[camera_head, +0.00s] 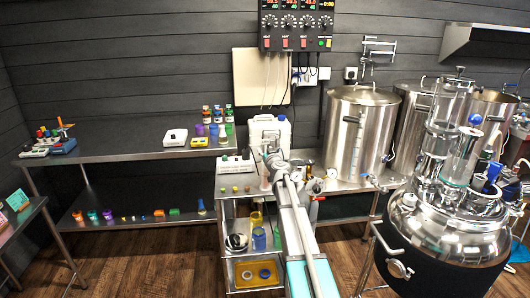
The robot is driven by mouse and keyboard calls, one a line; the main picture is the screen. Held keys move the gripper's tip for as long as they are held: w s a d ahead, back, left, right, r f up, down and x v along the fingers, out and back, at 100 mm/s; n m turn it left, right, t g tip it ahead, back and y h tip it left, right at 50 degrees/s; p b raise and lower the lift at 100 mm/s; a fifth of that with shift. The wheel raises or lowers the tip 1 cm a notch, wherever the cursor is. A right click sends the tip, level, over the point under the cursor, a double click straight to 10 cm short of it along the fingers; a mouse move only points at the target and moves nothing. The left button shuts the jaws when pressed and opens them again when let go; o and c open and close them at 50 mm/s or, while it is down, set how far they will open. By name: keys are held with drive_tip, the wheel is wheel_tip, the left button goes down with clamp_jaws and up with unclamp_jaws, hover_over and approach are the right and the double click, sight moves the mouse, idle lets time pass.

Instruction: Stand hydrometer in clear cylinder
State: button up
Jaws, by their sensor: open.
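My arm reaches from the bottom middle toward the small steel bench. My gripper (268,152) is small at its far end, in front of a white jug; I take it as open, and I see nothing held in it. Tall clear cylinders stand on the domed lid of the steel vessel at the right; one clear cylinder (442,112) rises highest, with a shorter one (462,158) beside it. I cannot tell which is the task's cylinder. I cannot make out the hydrometer with certainty. My gripper is well to the left of these cylinders.
A domed steel vessel (445,225) fills the right front. Steel kettles (360,125) stand behind it. A white jug (271,134) and a control box (236,172) are near my gripper. The left steel bench (110,150) has bare room; small coloured items lie on its lower shelf.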

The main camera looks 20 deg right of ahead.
drive_tip(key=shift+s, duration=0.1)
drive_tip(key=s+a, duration=0.1)
drive_tip(key=s, duration=1)
drive_tip(key=shift+s+a, duration=0.25)
drive_tip(key=shift+s, duration=0.15)
idle(1.2)
drive_tip(key=s+a+f+n+g+y+p, duration=0.1)
drive_tip(key=s+a+n+g+y+p, duration=0.15)
drive_tip(key=a, duration=0.55)
drive_tip(key=s+a+f+n+g+y+p, duration=0.1)
drive_tip(key=s+a+f+g+y, duration=0.2)
drive_tip(key=a, duration=0.4)
drive_tip(key=s+a+n+g+y+p, duration=0.2)
drive_tip(key=s+a+y, duration=0.15)
drive_tip(key=a, duration=0.45)
drive_tip(key=s+a+f+m+g+h+p, duration=0.1)
drive_tip(key=s+g, duration=0.4)
drive_tip(key=s, duration=0.5)
drive_tip(key=s+a+f+m+g+h+p, duration=0.2)
drive_tip(key=s+f+m+g+h+p, duration=0.1)
drive_tip(key=s, duration=0.7)
drive_tip(key=g+h+p, duration=0.1)
drive_tip(key=g+h, duration=0.1)
drive_tip(key=shift+s+h, duration=0.35)
drive_tip(key=shift+h, duration=0.05)
